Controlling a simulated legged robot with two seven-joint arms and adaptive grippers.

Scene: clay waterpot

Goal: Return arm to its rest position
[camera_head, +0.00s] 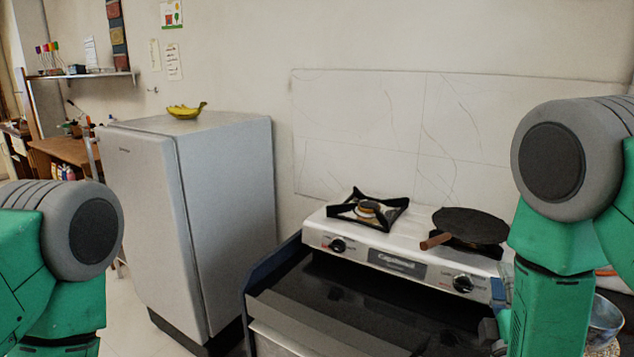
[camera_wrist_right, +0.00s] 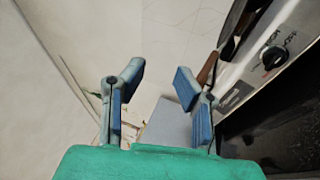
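My right gripper (camera_head: 497,305) is at the front right corner of the stove in the head view, mostly hidden behind my own green forearm. In the right wrist view my right gripper (camera_wrist_right: 158,82) has its two blue-padded fingers spread apart, with nothing between them. The stove's front panel and knob (camera_wrist_right: 275,57) lie to the right of the fingers. My left arm shows at the lower left of the head view, but its gripper is out of the picture. No clay waterpot can be made out clearly.
A white two-burner stove (camera_head: 320,228) stands on a dark counter unit, with a flat black pan (camera_head: 470,224) on its right burner. A grey fridge (camera_head: 230,200) with bananas (camera_head: 187,111) on top is to the left. A bowl-like vessel (camera_head: 605,318) is partly hidden at the lower right.

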